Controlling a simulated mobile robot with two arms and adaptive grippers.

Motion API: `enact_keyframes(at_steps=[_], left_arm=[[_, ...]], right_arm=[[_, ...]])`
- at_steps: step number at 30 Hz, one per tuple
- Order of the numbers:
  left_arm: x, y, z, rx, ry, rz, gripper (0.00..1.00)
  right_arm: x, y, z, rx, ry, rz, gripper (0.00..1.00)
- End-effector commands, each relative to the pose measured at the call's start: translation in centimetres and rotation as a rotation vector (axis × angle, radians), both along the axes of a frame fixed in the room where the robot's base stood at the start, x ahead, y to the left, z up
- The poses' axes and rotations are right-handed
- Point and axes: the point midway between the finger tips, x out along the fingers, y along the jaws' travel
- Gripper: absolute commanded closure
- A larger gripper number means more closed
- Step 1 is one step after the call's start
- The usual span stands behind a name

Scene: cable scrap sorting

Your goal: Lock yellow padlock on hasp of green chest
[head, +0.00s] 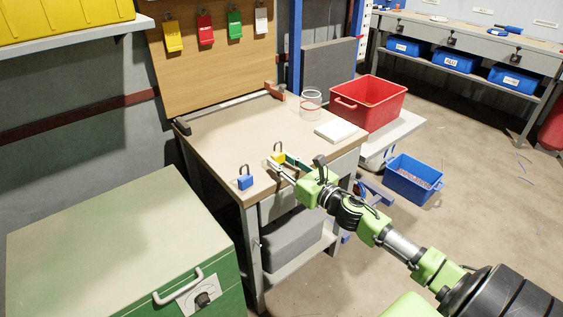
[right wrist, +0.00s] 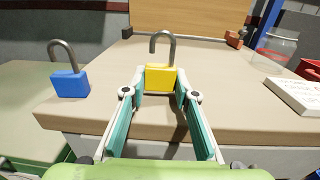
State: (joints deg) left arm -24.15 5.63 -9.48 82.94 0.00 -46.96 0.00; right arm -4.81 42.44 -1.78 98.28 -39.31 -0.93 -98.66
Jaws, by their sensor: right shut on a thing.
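The yellow padlock (head: 278,158) is upright at the front edge area of the workbench. In the right wrist view the padlock (right wrist: 161,78) has its shackle raised, with the left end free of the body. My right gripper (head: 284,164) is shut on its body, one finger on each side, as the right wrist view (right wrist: 160,92) also shows. The green chest (head: 120,240) is at lower left with its lid down. On its front are a handle (head: 178,288) and a pale plate with a dark fitting (head: 203,299), apparently the hasp. My left gripper is not in view.
A blue padlock (head: 245,182) with open shackle stands left of the yellow one on the workbench (head: 225,140). A glass jar (head: 311,103), white block (head: 340,131) and red bin (head: 370,103) are to the right. A narrow gap separates bench and chest.

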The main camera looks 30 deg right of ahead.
Motion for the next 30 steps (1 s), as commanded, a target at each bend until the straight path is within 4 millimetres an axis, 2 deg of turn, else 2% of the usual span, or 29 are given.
enact_keyframes(at_steps=[8,24,30], left_arm=[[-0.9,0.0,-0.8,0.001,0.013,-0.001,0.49],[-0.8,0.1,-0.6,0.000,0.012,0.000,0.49],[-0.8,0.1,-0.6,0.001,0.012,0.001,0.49]], right_arm=[[-0.5,0.0,0.1,0.000,0.001,0.000,0.88],[-5.8,-0.6,0.0,0.002,0.001,0.000,0.88],[-6.9,-0.7,0.1,-0.001,0.000,0.000,0.88]])
